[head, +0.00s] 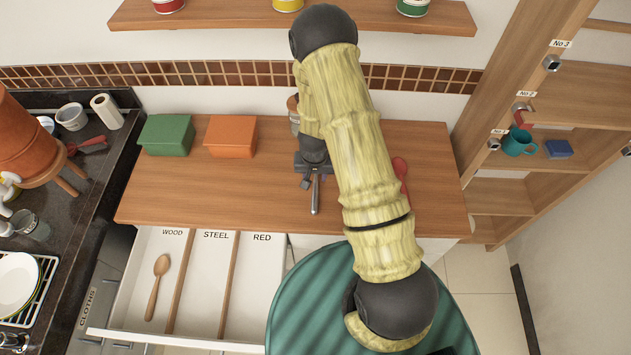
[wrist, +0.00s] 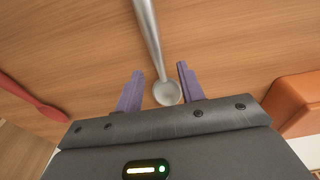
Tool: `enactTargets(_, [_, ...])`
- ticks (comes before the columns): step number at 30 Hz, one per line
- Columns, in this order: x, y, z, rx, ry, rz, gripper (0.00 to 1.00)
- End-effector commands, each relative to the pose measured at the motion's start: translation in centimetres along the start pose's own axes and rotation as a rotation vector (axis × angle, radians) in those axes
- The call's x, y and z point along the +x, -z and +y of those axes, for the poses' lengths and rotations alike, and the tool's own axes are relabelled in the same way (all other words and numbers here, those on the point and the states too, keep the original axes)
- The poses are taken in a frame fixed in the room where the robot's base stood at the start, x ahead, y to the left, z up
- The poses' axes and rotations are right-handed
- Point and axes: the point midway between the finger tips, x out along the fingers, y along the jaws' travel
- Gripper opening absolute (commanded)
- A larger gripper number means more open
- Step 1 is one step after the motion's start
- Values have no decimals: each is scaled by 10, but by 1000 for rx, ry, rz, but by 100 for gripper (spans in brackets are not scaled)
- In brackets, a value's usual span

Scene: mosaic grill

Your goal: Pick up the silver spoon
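The silver spoon (head: 315,198) lies on the wooden counter, its handle pointing toward the front edge in the head view. My gripper (head: 313,172) is over its bowl end, which my gripper hides there. In the wrist view my gripper (wrist: 159,72) is open, with one purple finger on each side of the spoon (wrist: 150,40). The bowl sits between the fingers, with a gap on both sides. I cannot tell the exact height of the fingers above the counter.
A red spoon (head: 400,172) lies to the right, partly behind my arm. An orange box (head: 230,137) and a green box (head: 166,135) stand at left. Below, an open drawer (head: 205,280) has compartments labelled WOOD, STEEL and RED; a wooden spoon (head: 156,285) lies in WOOD.

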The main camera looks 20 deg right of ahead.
Motion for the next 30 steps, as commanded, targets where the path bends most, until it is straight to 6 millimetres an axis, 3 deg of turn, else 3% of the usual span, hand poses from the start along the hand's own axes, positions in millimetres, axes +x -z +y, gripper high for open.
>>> enactTargets(11, [34, -1, 2, 1, 0, -2, 39])
enactTargets(27, [36, 0, 2, 0, 0, -1, 39])
enactTargets(28, [36, 0, 2, 0, 0, -1, 37])
enactTargets(30, [36, 0, 2, 0, 0, -1, 23])
